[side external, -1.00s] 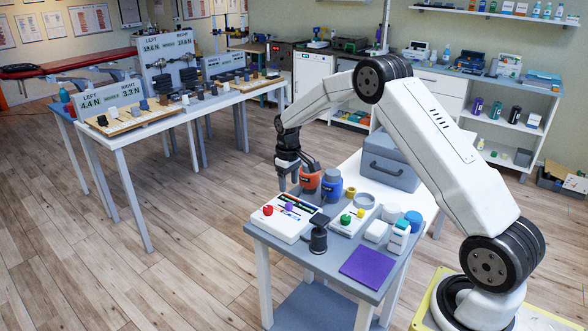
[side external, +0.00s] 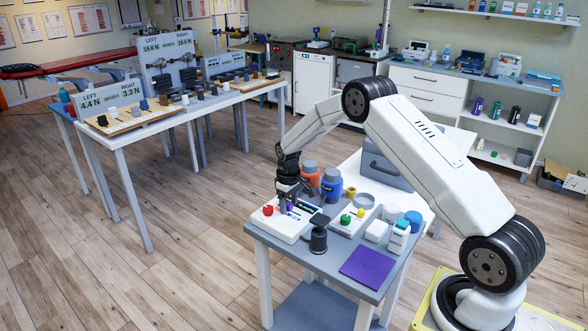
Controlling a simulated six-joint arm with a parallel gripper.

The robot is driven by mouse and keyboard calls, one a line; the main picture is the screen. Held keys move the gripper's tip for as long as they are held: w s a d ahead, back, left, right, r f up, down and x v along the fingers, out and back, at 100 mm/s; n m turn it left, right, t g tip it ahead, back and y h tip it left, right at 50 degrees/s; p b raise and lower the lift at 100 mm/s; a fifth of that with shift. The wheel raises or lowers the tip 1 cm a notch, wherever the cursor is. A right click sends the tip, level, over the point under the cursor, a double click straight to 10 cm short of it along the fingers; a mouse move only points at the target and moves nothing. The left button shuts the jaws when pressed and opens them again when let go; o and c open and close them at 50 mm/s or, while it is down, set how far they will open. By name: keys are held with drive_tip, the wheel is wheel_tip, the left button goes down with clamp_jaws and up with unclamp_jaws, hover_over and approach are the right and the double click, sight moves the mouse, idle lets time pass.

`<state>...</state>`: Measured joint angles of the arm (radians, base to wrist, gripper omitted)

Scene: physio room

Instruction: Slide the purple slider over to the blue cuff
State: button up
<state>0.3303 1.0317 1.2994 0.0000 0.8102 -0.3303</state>
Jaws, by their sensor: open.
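The white slider box (side external: 285,230) stands at the near left corner of the small grey table. A red knob (side external: 268,210) sits at its left end, and small coloured marks show along its top. My gripper (side external: 289,211) is low over the box, pointing down, with its open fingers at the purple slider (side external: 290,206). The fingers hide most of the slider; I cannot tell whether they touch it. Small blue marks show right of the fingers, too small to tell whether one is the blue cuff. A jar with a blue band (side external: 332,187) stands behind the box.
An orange-banded jar (side external: 312,178) stands close behind my gripper. A black post (side external: 318,236) stands at the box's right front. A second white box (side external: 345,228) carries green and yellow knobs. A purple mat (side external: 368,268) lies at the table's front.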

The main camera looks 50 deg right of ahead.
clamp_jaws()
idle(1.5)
